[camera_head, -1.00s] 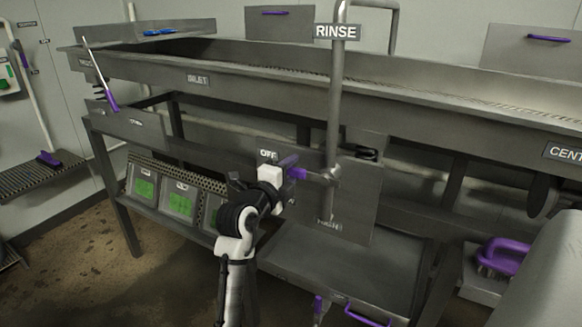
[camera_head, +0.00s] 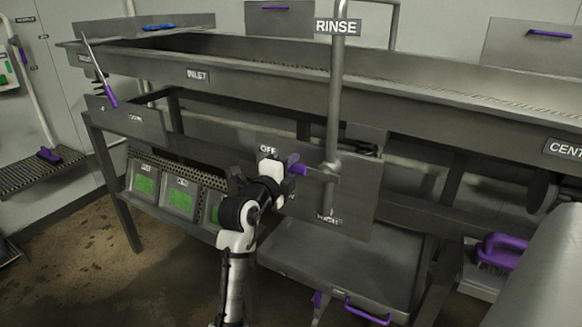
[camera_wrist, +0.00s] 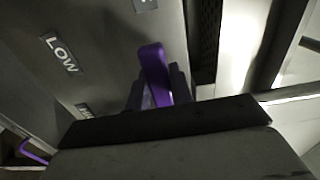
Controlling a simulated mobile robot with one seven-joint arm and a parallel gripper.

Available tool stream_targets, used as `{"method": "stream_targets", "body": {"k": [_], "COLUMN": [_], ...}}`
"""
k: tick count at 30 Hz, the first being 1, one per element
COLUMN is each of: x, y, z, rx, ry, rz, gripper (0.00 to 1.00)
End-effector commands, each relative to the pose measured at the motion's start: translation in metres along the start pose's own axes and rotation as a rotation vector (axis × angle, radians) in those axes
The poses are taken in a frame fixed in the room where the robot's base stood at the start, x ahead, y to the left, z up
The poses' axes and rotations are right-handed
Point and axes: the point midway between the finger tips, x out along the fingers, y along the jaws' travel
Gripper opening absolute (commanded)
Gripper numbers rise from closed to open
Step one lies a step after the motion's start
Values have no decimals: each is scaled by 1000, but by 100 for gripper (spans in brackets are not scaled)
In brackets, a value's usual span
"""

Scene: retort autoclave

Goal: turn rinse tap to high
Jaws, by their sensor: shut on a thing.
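The rinse tap's purple handle (camera_head: 298,166) sticks out to the left of the vertical rinse pipe (camera_head: 333,110), in front of a grey panel (camera_head: 350,205). The panel carries an OFF label (camera_head: 268,150) at upper left and a HIGH label (camera_head: 328,219) at the bottom. A LOW label (camera_wrist: 60,53) shows in the wrist view. My gripper (camera_head: 283,172) is at the handle's outer end. In the wrist view the purple handle (camera_wrist: 153,70) stands between my gripper's fingers (camera_wrist: 157,90), which are shut on it. The fingertips are partly hidden in the head view.
A long metal trough (camera_head: 230,80) runs above the panel. A lower tray (camera_head: 340,268) with a purple handle lies below. Green-fronted boxes (camera_head: 178,198) sit left of my arm. A purple brush (camera_head: 500,250) is at right.

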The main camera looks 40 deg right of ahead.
Motion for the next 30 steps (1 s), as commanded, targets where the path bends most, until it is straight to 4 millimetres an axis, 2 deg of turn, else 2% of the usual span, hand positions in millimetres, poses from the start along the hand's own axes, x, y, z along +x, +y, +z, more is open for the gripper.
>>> {"method": "stream_targets", "body": {"k": [11,30], "x": [0,0], "y": [17,61], "z": [-1,-24], "rx": [-150,-732], "ry": [0,1], "rz": [1,3], "gripper": [0,0]}}
